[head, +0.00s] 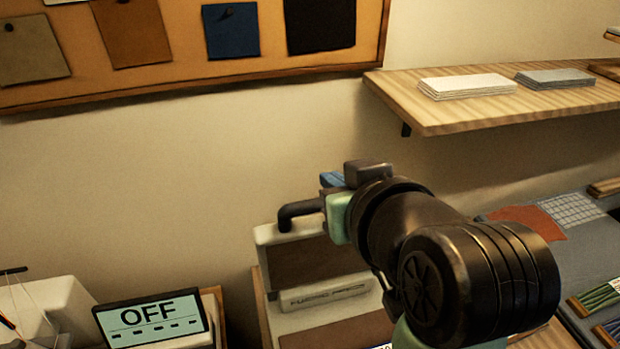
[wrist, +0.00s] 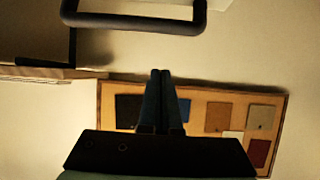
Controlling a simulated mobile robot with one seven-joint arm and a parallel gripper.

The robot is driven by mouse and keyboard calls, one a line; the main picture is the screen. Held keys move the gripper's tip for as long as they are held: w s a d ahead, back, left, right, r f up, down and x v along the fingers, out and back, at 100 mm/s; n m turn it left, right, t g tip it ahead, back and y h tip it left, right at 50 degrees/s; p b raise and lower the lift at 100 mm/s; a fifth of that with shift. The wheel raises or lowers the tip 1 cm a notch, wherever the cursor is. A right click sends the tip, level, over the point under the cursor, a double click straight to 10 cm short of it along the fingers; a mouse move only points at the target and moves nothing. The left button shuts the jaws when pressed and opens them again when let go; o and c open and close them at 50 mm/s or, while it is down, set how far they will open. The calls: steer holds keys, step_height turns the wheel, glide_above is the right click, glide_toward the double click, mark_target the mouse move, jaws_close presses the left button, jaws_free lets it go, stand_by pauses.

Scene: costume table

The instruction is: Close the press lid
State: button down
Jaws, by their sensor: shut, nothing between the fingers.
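The press (head: 325,292) stands at the bottom middle of the head view, a pale body with a brown pad on its base. Its lid (head: 275,233) is raised, with its brown inner face showing. A dark bar handle (head: 299,211) sticks out from the lid's top; it also shows in the wrist view (wrist: 133,24). My gripper (head: 331,180) is beside the handle's right end in the head view. In the wrist view its fingers (wrist: 160,74) are together and empty, with a gap between the tips and the handle bar. My arm hides the press's right side.
A small screen reading OFF (head: 152,318) stands left of the press. A wooden shelf (head: 440,118) with folded stacks juts out at upper right. A pinboard (head: 190,76) with cloth swatches hangs on the wall. Bare wall lies behind the lid.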

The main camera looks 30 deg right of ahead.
steer(key=shift+w+d+f+p, duration=0.2)
steer(key=shift+w+f+p, duration=0.6)
steer(key=shift+f, duration=0.2)
steer(key=shift+w+d+f+p, duration=0.2)
steer(key=shift+w+f+p, duration=0.5)
steer(key=shift+w+f, duration=0.25)
steer(key=shift+w+d+f+p, duration=0.2)
steer(key=shift+w+f+p, duration=0.55)
steer(key=shift+f, duration=0.3)
steer(key=shift+s+f, duration=0.1)
steer(key=shift+f, duration=0.05)
